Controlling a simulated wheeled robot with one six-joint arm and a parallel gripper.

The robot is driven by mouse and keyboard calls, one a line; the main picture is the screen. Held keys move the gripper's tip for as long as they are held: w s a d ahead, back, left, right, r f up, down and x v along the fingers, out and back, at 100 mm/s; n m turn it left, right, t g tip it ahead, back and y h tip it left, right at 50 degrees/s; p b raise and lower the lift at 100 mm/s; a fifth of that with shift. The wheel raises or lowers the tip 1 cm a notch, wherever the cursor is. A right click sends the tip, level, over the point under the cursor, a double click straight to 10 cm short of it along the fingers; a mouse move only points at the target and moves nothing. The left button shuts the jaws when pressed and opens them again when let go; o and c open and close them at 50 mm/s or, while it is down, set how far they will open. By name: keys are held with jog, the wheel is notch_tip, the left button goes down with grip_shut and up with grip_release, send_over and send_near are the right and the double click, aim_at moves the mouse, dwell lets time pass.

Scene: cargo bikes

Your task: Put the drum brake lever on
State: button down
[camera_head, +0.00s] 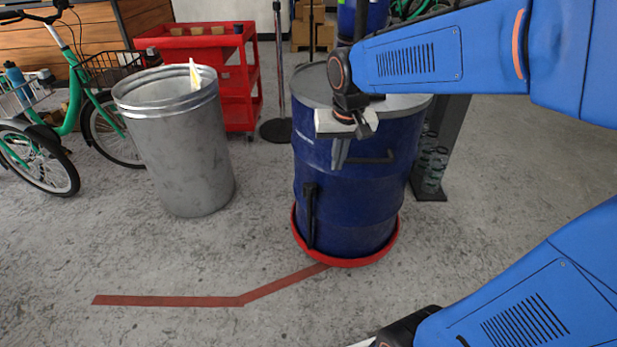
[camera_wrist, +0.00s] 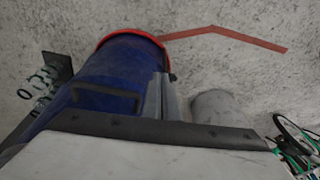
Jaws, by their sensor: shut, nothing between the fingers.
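A blue drum (camera_head: 350,200) stands upright on a round red base (camera_head: 350,261) in the middle of the head view. A black upright lever (camera_head: 311,215) is on the drum's lower left side, just above the red base; it looks like the brake lever, and its exact angle is hard to judge. My gripper (camera_head: 339,155) points down in front of the drum's upper part, above and right of the lever. It is shut and empty. The wrist view shows its grey fingers (camera_wrist: 162,95) alongside the drum (camera_wrist: 115,75), with a small dark part of the lever showing beyond them.
A black curved handle (camera_head: 376,159) sticks out from the drum's front. A grey metal bin (camera_head: 185,150) stands to the left, with a red cart (camera_head: 240,85) and green bikes (camera_head: 70,110) behind. A red floor line (camera_head: 170,301) crosses clear concrete.

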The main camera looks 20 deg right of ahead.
jog(key=m+g, duration=0.1)
send_over(309, 192)
jog(key=w, duration=0.2)
jog(key=f, duration=0.5)
jog(key=shift+s+d+f, duration=0.2)
jog(key=shift+d+f, duration=0.1)
jog(key=f, duration=0.6)
jog(key=w+f, duration=0.1)
jog(key=f, duration=0.3)
jog(key=shift+d, duration=0.15)
jog(key=shift+s, duration=0.1)
